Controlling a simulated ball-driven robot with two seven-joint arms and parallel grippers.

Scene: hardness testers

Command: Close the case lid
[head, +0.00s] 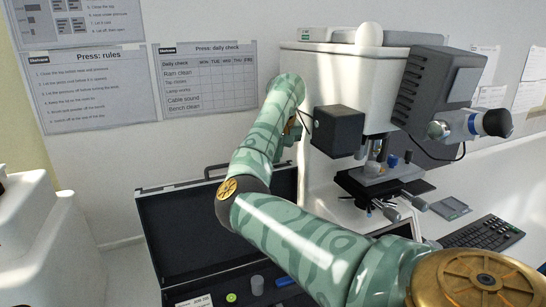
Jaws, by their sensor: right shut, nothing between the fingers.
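The dark case stands open at the lower middle, its lid (205,232) raised and its black inside facing me. Part of the case bottom (240,290) shows at the lower edge, with a few small parts in it. My green right arm crosses in front and hides the right part of the case. My right gripper (291,134) is small and partly hidden behind the wrist, above the lid's upper edge and left of the tester's black box. It is shut and empty, and I see no contact with the lid. My left gripper is not in view.
A large white and grey hardness tester (350,80) stands at the right, close to my right wrist. A keyboard (484,234) lies on the bench to its right. A white machine (45,245) stands at the left. Paper notices (205,80) hang on the wall behind.

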